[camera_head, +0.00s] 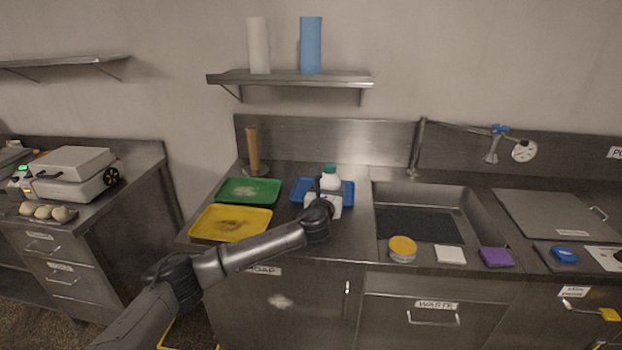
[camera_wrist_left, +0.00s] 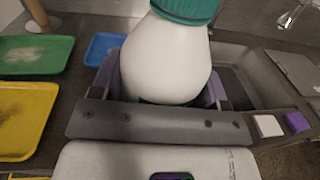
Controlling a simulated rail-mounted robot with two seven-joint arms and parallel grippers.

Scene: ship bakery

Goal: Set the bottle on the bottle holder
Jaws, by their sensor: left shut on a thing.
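The bottle (camera_head: 330,182) is white with a green cap and stands roughly upright in the head view. My left gripper (camera_head: 326,192) is shut on it, in front of the blue tray (camera_head: 346,194). In the left wrist view the bottle (camera_wrist_left: 165,55) fills the space between the gripper's fingers, its green cap cut by the top edge. I cannot tell whether its base touches anything. I cannot make out for sure which thing is the bottle holder. A wooden post on a round base (camera_head: 253,150) stands at the counter's back left. My right gripper is not in view.
A green tray (camera_head: 270,182) and a yellow tray (camera_head: 263,228) lie left of the bottle. A sink (camera_head: 475,215) is to the right, with a round yellow-topped item (camera_head: 402,247), a white block (camera_head: 450,254) and a purple block (camera_head: 497,257) at its front. A shelf (camera_head: 290,79) hangs above.

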